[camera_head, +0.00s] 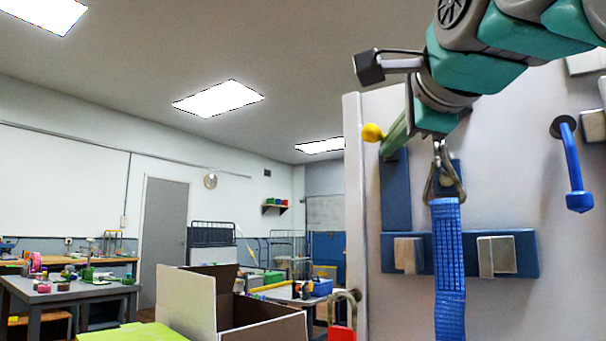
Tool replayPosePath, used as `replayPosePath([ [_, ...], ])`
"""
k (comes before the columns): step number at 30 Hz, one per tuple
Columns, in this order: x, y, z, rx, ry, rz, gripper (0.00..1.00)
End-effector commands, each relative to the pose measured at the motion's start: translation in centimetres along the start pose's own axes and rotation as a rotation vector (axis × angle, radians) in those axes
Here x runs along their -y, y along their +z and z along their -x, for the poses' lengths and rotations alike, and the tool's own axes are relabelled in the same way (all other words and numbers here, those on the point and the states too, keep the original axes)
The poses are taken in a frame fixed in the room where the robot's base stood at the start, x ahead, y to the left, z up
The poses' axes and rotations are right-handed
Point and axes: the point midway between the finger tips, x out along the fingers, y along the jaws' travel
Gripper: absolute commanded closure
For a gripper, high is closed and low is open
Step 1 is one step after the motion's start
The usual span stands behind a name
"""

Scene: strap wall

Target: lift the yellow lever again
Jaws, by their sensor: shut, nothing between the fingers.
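The yellow round knob (372,132) of the lever shows at the left edge of the pale wall panel (510,120). Most of the lever behind it is hidden by my arm and an olive-green cylindrical part. My gripper (434,122) is in front of the panel's upper part, just right of the knob. It is shut, with nothing seen in it, and its fingertips are hard to make out. I cannot tell whether it touches the lever. A blue strap (449,260) hangs below it from a metal triangular ring (443,182).
A blue rail (460,253) with two pale blocks crosses the panel behind the strap. A blue lever (575,170) points down at right. A red padlock (342,332) is at the panel's lower left. An open cardboard box (190,300) and workbench (65,294) stand left.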

Motion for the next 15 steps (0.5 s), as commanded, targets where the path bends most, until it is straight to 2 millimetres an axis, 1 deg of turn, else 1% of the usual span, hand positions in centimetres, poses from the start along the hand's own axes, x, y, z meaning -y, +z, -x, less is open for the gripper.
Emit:
replayPosePath([
  [1, 1.46, 0.0, 0.39, 0.0, -0.023, -0.011, 1.0],
  [15, 2.2, -0.11, 0.74, -0.004, -0.006, -0.033, 1.0],
])
